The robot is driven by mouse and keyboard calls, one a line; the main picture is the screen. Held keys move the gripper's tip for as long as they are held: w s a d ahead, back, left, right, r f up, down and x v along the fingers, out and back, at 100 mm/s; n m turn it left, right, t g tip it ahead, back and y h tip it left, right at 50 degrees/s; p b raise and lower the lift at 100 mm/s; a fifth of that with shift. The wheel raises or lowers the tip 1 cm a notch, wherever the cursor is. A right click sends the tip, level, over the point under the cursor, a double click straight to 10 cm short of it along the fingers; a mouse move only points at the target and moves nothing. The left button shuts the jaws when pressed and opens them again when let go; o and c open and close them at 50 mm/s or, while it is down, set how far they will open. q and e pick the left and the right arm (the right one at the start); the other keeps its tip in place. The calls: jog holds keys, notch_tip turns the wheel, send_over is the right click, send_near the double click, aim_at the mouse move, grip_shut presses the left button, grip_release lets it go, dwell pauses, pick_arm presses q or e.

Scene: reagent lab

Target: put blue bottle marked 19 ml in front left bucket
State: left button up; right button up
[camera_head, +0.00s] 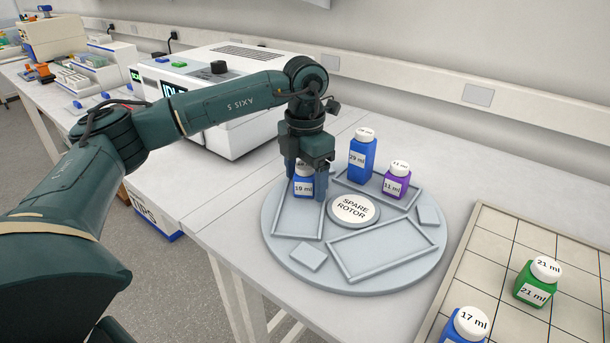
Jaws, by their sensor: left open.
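The blue bottle marked 19 ml (304,188) stands upright at the far end of the left bucket (304,233) on the round grey spare rotor (283,254). My left gripper (307,186) points down over this bottle, with its fingers open on either side of it. The gripper partly hides the bottle's white cap. I cannot tell whether the fingers touch the bottle. My right gripper is not in view.
A taller blue bottle (361,160) and a purple bottle marked 11 ml (396,182) stand in the back bucket. The front right bucket (383,270) is empty. Green (533,286) and blue 17 ml (465,327) bottles stand on a gridded tray (497,238). A white machine (243,139) stands behind my arm.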

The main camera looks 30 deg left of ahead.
aim_at(305, 165)
pick_arm(q)
notch_tip(305, 165, up, 12)
jog(key=shift+r, duration=0.15)
dwell(0.4)
dwell(0.5)
